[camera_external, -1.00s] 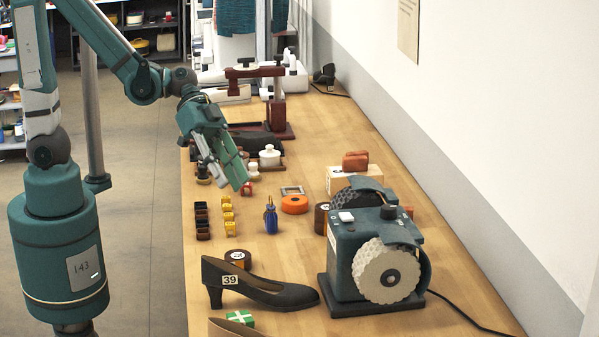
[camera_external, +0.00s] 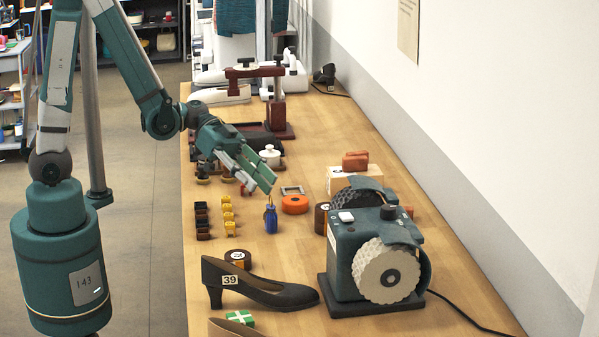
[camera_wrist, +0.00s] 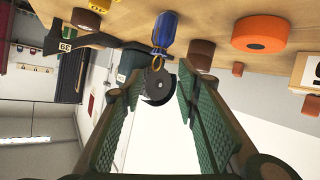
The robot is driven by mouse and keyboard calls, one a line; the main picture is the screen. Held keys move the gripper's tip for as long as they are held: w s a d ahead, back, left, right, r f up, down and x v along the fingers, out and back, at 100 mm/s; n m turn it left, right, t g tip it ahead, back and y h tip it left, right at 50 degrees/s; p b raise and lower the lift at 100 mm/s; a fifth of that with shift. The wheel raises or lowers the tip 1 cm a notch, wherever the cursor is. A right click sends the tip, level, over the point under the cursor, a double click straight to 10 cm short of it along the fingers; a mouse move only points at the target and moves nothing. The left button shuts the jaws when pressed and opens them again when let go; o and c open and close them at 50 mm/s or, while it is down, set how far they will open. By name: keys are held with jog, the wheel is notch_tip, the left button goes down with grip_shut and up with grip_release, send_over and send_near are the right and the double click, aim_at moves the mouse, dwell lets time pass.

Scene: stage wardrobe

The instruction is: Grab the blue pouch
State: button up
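The blue pouch (camera_external: 270,219) is small, with a gold-coloured tie and loop at its top. It stands upright on the wooden table, left of an orange roll. My gripper (camera_external: 272,182) is just above and behind it in the external view, with its fingertips near the loop. In the wrist view the blue pouch (camera_wrist: 165,30) is at the top centre, beyond the fingertips, with its loop close to the space between them. My gripper (camera_wrist: 158,85) is open there, its green pads apart with nothing between them.
The orange roll (camera_external: 295,204) and a brown roll (camera_external: 321,218) lie right of the pouch. Yellow blocks (camera_external: 228,213) stand to its left. A grinding machine (camera_external: 372,252) and a dark shoe (camera_external: 258,285) are nearer the camera.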

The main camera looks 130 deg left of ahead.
aim_at(274, 207)
jog(key=shift+w, duration=0.1)
jog(key=shift+b+x, duration=0.3)
jog(key=shift+x, duration=0.95)
jog(key=shift+f, duration=0.1)
jog(key=shift+d+b+x, duration=0.2)
jog(key=shift+b+x, duration=0.65)
jog(key=shift+x, duration=1.7)
jog(key=c, duration=0.9)
